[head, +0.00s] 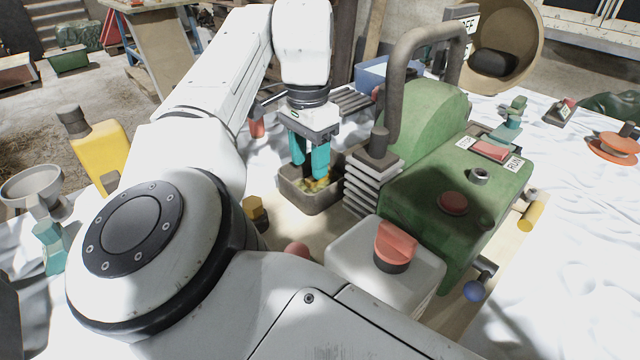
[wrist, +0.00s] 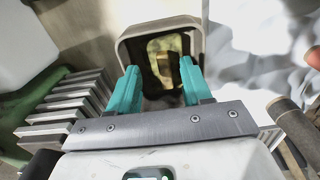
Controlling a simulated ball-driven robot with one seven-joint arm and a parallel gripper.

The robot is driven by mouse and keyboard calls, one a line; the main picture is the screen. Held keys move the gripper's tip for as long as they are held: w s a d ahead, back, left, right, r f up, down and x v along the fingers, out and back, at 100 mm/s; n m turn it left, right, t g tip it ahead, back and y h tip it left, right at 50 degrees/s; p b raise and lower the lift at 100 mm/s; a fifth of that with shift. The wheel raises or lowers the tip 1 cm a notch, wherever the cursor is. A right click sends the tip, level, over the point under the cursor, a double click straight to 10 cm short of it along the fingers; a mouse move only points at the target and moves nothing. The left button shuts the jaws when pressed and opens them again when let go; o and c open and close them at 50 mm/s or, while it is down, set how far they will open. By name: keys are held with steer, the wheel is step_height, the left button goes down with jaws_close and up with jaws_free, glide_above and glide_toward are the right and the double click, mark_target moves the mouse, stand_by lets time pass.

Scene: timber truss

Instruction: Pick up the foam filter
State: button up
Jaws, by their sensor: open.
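The foam filter (head: 317,186) looks like a yellowish piece inside a small grey-brown open box (head: 310,203). In the wrist view the filter (wrist: 166,47) shows as a pale yellow-green block with a darker middle, inside the box, whose pale rim (wrist: 125,42) surrounds it. My gripper (head: 309,170), with teal fingers, points down over the box, its tips at or just above the opening. The fingers partly hide the filter in the head view. I cannot tell whether they touch it.
A green engine (head: 440,205) with grey cooling fins (head: 370,185) stands close to the right of the box. A white tank with a red cap (head: 395,240) is in front. An amber-capped dark piece (head: 255,210) lies left of the box. White cloth covers the right side.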

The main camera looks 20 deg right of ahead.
mark_target(308, 180)
step_height(308, 180, down, 4)
steer(key=shift+w+a+f, duration=0.1)
steer(key=shift+f, duration=0.05)
jaws_close()
stand_by(0.5)
